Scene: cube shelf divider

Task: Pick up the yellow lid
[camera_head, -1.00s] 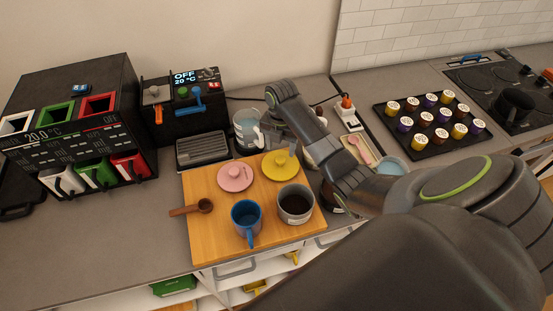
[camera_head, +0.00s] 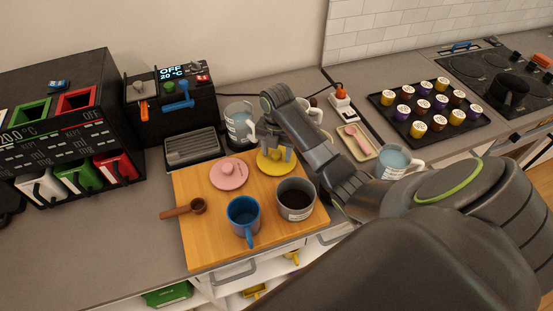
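The yellow lid (camera_head: 264,168) lies flat on the wooden board (camera_head: 196,246), near the board's back edge. Its knob is mostly hidden by my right gripper (camera_head: 279,154). The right gripper points down over the lid, with its fingertips at the knob. From this view I cannot tell whether the fingers touch the knob or stand apart from it. The lid appears to rest on the board. My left gripper is not in view.
The pink lid (camera_head: 229,180) lies left of the yellow lid. A blue mug (camera_head: 243,214) and a grey mug (camera_head: 296,207) stand in front. A wooden scoop (camera_head: 185,209) lies at the board's left edge. A glass pitcher (camera_head: 238,124) stands behind.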

